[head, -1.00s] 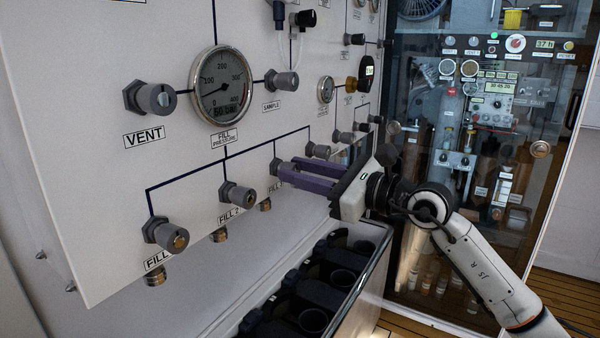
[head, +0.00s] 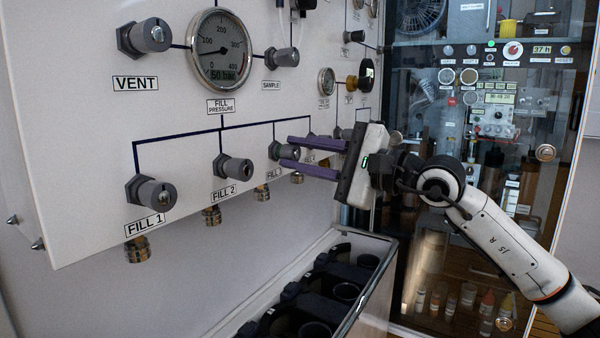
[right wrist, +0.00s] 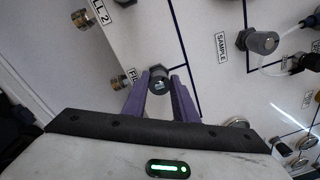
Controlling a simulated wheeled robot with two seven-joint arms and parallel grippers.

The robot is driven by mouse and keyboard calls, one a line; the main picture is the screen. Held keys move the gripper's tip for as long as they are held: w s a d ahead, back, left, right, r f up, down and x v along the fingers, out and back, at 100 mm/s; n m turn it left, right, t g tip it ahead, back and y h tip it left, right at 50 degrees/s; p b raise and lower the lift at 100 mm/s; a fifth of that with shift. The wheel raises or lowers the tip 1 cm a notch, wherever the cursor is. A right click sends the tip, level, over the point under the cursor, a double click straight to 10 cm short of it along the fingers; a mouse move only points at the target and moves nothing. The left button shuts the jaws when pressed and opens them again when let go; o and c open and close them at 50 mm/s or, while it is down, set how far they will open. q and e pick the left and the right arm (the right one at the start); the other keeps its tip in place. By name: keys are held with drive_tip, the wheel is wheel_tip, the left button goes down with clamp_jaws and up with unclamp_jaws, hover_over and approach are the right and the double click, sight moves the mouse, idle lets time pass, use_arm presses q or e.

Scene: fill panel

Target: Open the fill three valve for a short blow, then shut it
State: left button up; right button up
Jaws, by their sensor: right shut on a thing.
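The fill three valve is a grey knob (head: 287,153) on the white panel, right of FILL 2, with its label partly hidden by my gripper. My right gripper (head: 287,152) comes from the right, with one purple finger above the knob and one below. It is shut on the knob. In the right wrist view the dark knob (right wrist: 160,82) sits between the fingertips, beside a partly hidden label. The fill pressure gauge (head: 220,50) has a digital readout of 50 bar. My left gripper is not in view.
The FILL 2 knob (head: 236,169) and FILL 1 knob (head: 155,193) are to the left. The SAMPLE knob (head: 286,57) and VENT knob (head: 150,36) are above. Another knob is close behind my fingers. A bin (head: 372,243) with dark holders stands below, and a glass-fronted cabinet (head: 470,215) at the right.

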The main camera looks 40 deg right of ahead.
drive_tip(key=shift+f+n+b, duration=0.3)
drive_tip(key=shift+n, duration=0.3)
drive_tip(key=shift+n+b, duration=0.3)
drive_tip(key=shift+n, duration=0.2)
drive_tip(key=shift+n+b, duration=0.5)
drive_tip(key=shift+n, duration=0.4)
drive_tip(key=n, duration=0.2)
drive_tip(key=shift+a+n+y+b, duration=0.1)
drive_tip(key=shift+n+y+b, duration=0.3)
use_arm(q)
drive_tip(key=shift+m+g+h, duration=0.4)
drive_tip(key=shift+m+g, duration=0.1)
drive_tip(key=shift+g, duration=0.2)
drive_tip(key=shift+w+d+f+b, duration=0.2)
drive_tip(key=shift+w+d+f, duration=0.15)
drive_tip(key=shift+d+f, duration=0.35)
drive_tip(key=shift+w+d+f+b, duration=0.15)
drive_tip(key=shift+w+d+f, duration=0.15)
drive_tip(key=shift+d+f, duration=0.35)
use_arm(e)
drive_tip(key=shift+n, duration=1.6)
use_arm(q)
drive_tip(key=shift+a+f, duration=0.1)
use_arm(e)
drive_tip(key=o, duration=1)
drive_tip(key=shift+o, duration=0.2)
